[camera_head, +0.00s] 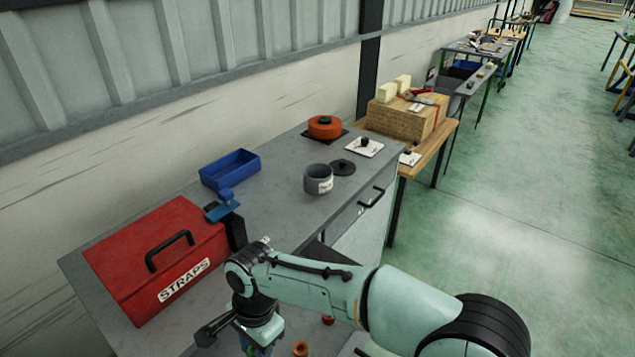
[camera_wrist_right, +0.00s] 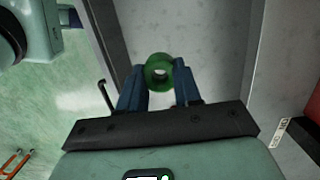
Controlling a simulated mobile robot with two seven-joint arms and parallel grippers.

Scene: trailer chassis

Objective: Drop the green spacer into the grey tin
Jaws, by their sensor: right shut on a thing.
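The green spacer (camera_wrist_right: 160,72) is a small ring with a round hole. It sits between the blue fingertips of my right gripper (camera_wrist_right: 162,76), which is shut on it. In the head view my right gripper (camera_head: 258,350) is at the bottom edge, in front of the red toolbox, with only a bit of green visible. The grey tin (camera_head: 318,181) is an open round can with a white label, standing on the bench farther back and to the right of the gripper. My left gripper is in neither view.
A red toolbox (camera_head: 130,262) marked STRAPS stands left, with a blue clamp-like object (camera_head: 222,206) at its corner. A blue bin (camera_head: 230,169) is behind. A dark lid (camera_head: 342,167) lies beside the tin. An orange ring (camera_head: 300,348) lies near the bottom edge.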

